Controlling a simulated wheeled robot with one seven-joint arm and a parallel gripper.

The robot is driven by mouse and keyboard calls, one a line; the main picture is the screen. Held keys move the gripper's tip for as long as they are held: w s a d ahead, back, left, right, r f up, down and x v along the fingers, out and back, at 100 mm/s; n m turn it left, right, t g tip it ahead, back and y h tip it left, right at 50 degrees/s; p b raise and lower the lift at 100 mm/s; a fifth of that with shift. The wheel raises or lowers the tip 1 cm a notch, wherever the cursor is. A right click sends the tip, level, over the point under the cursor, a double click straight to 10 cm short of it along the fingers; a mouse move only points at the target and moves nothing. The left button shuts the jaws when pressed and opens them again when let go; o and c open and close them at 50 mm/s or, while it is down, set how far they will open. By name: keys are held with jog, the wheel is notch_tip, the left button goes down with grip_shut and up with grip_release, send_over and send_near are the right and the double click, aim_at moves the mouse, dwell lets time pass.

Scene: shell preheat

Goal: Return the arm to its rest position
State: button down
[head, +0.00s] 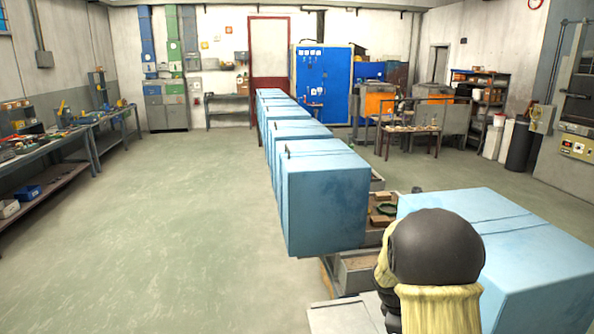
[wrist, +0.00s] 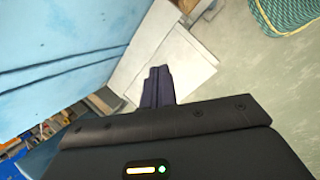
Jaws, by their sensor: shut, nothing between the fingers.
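My gripper (wrist: 158,86) shows in the wrist view with its two dark fingers together and nothing between them. It is beside a light-blue box-like unit (wrist: 50,40), over a pale flat surface (wrist: 180,65). I cannot tell whether it touches either. In the head view, my arm, with a dark rounded joint and a yellowish cover, rises at the lower right in front of a light-blue unit (head: 525,255). My gripper is not visible there.
A row of light-blue units (head: 325,205) runs away through the middle. A workbench (head: 60,150) with tools lines the left wall. The green floor (head: 180,215) between is clear. A green coil (wrist: 285,12) lies at the wrist view's top right.

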jog(key=s+a+r+m+y, duration=0.2)
jog(key=s+a+m, duration=0.4)
jog(key=s, duration=0.3)
jog(key=s+a+r+m+t+y, duration=0.1)
jog(key=s+a+r+m+y, duration=0.1)
jog(key=s+a+m, duration=0.3)
jog(key=s+a, duration=0.1)
jog(key=s, duration=0.3)
jog(key=shift+s+r+m, duration=0.15)
jog(key=shift+s+m, duration=0.05)
jog(key=shift+m, duration=0.2)
jog(key=shift+a, duration=0.15)
